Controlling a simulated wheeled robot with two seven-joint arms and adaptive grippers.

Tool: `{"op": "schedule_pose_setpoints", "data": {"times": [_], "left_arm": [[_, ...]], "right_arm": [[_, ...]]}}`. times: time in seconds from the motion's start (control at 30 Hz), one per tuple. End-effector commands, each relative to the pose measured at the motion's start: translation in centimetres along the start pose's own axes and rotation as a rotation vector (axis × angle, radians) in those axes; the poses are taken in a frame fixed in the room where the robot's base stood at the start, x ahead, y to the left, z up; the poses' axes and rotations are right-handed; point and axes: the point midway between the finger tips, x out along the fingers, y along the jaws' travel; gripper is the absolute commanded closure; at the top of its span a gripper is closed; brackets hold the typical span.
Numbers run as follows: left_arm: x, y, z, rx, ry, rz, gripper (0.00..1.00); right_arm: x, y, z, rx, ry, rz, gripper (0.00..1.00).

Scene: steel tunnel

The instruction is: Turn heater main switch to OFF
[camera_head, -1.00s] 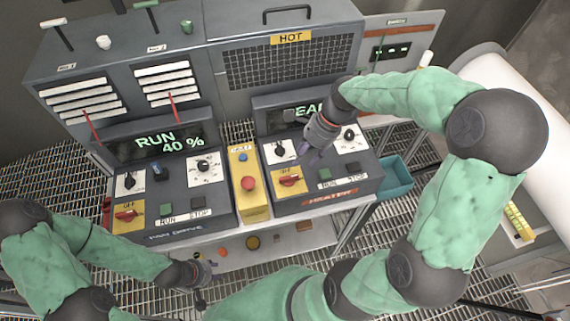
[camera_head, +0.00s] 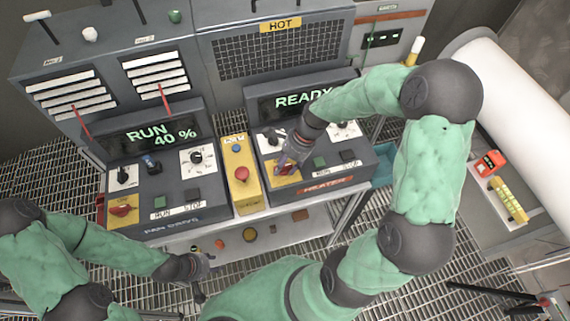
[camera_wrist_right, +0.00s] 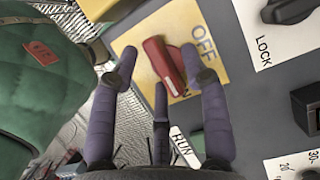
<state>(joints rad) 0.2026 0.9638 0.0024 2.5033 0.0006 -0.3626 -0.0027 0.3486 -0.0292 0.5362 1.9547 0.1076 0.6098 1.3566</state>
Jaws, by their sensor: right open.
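The heater main switch is a red rotary handle (camera_wrist_right: 165,66) on a yellow plate (camera_wrist_right: 130,38) in the right wrist view. "OFF" is printed beside it; the handle's lower end lies by partly hidden lettering ending in "N". My right gripper (camera_head: 284,165) is at the switch on the heater panel (camera_head: 304,190), covering much of it in the head view. In the right wrist view its purple fingers (camera_wrist_right: 166,72) are spread around the handle, open; contact cannot be told. My left gripper (camera_head: 204,266) hangs low in front of the consoles, away from the switch; its jaw opening is unclear.
The fan drive panel (camera_head: 175,222) stands at left, its screen showing "RUN 40 %". A yellow box with a red emergency button (camera_head: 242,175) stands between the panels. The heater screen (camera_head: 300,100) reads "READY". Green (camera_head: 320,162) and black (camera_head: 347,156) buttons sit right of the switch.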

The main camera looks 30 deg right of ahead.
Motion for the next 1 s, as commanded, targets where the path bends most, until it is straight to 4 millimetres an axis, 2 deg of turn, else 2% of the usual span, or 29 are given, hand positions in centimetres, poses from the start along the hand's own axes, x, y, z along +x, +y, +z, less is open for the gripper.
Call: {"op": "schedule_pose_setpoints", "data": {"times": [0.1, 0.27, 0.67, 1.0], "left_arm": [[0.0, 0.0, 0.0, 0.000, 0.000, 0.000, 0.60], [0.0, 0.0, 0.0, 0.000, 0.000, 0.000, 0.60], [-0.2, 0.1, 0.0, 0.000, 0.000, 0.000, 0.60], [-1.3, 0.5, 0.1, 0.000, 0.000, 0.000, 0.60]], "right_arm": [[0.0, 0.0, 0.0, 0.000, 0.000, 0.000, 0.54], [0.0, 0.0, 0.0, 0.000, 0.000, 0.000, 0.99], [-0.1, -0.1, 0.0, -0.031, 0.001, 0.012, 1.00], [-0.2, -0.2, 0.0, -0.227, 0.000, 0.094, 1.00]]}}
